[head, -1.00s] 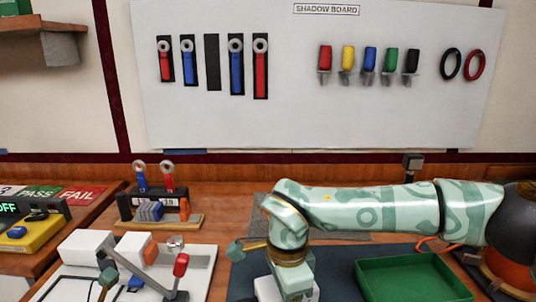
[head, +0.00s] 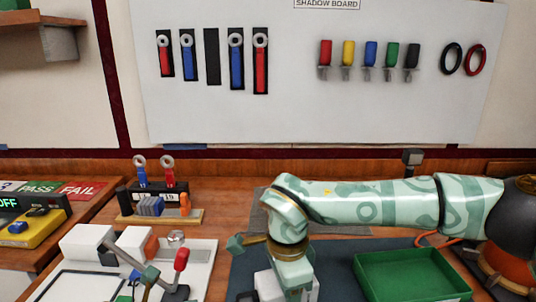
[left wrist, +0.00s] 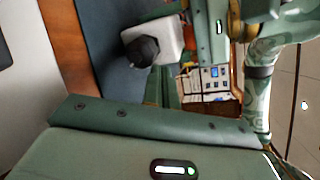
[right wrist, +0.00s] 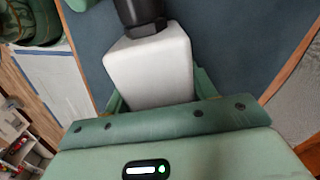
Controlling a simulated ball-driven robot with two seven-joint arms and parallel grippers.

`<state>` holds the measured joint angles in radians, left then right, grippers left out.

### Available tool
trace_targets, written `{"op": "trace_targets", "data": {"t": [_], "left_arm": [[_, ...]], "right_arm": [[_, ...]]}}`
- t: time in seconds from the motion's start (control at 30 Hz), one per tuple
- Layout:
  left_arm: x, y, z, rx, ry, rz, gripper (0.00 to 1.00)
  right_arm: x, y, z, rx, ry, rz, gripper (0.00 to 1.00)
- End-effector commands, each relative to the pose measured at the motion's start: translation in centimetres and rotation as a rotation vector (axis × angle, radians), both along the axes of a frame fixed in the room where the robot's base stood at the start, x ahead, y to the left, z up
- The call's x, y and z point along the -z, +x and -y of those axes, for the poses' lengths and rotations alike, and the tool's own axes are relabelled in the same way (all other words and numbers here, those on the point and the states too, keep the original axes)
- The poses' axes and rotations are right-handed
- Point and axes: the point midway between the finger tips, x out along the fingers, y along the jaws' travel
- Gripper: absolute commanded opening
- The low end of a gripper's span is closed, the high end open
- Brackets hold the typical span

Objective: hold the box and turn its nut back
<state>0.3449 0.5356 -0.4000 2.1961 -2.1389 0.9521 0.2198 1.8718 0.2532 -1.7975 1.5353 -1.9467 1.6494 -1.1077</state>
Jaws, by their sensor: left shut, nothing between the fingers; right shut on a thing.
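The white box (head: 270,286) is at the bottom of the head view, over the blue-grey mat. My right gripper (right wrist: 158,92) is shut on the box, with a green finger on each side of it. The black nut (left wrist: 143,51) sticks out of the box's end in the left wrist view; it also shows in the right wrist view (right wrist: 138,12). My left gripper (left wrist: 165,88) is shut and empty, apart from the nut and box. In the head view only a small green part, probably of my left gripper, shows at the bottom left; its fingertips are hidden there.
A green tray (head: 413,274) lies right of the box. A white fixture plate with a red-handled lever (head: 181,260) is at the left. The mat (head: 335,262) between box and tray is clear.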

Motion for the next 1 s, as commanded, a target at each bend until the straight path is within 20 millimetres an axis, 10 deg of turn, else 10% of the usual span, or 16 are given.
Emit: {"op": "trace_targets", "data": {"t": [1.0], "left_arm": [[-0.02, 0.58, -0.26, -0.003, 0.001, 0.002, 0.0]], "right_arm": [[-0.08, -0.07, -0.06, -0.003, 0.001, -0.001, 0.14]]}}
